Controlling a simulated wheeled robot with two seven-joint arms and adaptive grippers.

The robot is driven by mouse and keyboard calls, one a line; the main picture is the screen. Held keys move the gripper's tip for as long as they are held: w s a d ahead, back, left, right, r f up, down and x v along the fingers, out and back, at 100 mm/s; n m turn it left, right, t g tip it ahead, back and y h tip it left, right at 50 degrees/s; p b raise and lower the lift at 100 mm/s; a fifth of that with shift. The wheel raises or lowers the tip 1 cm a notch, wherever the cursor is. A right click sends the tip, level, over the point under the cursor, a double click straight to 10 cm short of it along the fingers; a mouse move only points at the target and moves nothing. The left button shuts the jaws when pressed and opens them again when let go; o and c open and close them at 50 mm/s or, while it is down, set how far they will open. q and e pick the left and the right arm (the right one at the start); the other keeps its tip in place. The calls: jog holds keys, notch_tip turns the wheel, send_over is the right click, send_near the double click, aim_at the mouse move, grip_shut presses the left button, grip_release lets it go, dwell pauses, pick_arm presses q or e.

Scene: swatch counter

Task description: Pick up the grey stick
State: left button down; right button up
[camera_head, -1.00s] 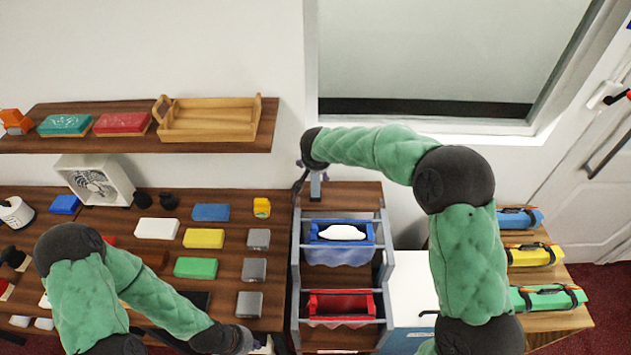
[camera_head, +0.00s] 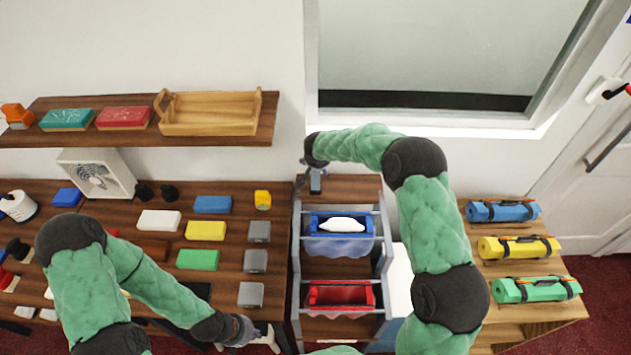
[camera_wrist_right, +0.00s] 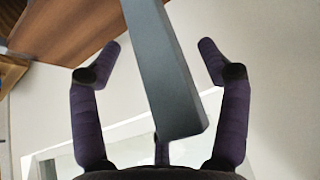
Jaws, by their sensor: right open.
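The grey stick (camera_head: 316,184) shows as a short bar at the back end of the dark rack, just below my right gripper (camera_head: 309,170). In the right wrist view the stick (camera_wrist_right: 165,75) runs from the top edge down between the two spread fingers. My right gripper (camera_wrist_right: 161,48) is open, with a finger on each side of the stick and gaps visible between them. My left gripper (camera_head: 250,337) is low in the head view at the front edge of the counter, far from the stick. Its fingers are too unclear to read.
The rack (camera_head: 297,255) holds a blue bin (camera_head: 318,222) and a red bin (camera_head: 342,296) below the stick. Coloured blocks cover the counter to the left, including a yellow block (camera_head: 205,230). Rolled bundles lie on a side table to the right, one green (camera_head: 536,289). A window (camera_head: 430,50) is behind.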

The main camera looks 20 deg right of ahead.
grip_shut()
dwell(0.3)
jog(key=s+a+r+b, duration=0.1)
jog(key=s+a+r, duration=0.2)
jog(key=s+r, duration=0.3)
jog(key=s+a+r+b, duration=0.1)
jog(key=s+a+r, duration=0.2)
jog(key=s+r, duration=0.3)
jog(key=shift+s+r+b, duration=0.3)
jog(key=shift+r+b, duration=0.1)
jog(key=shift+r, duration=0.05)
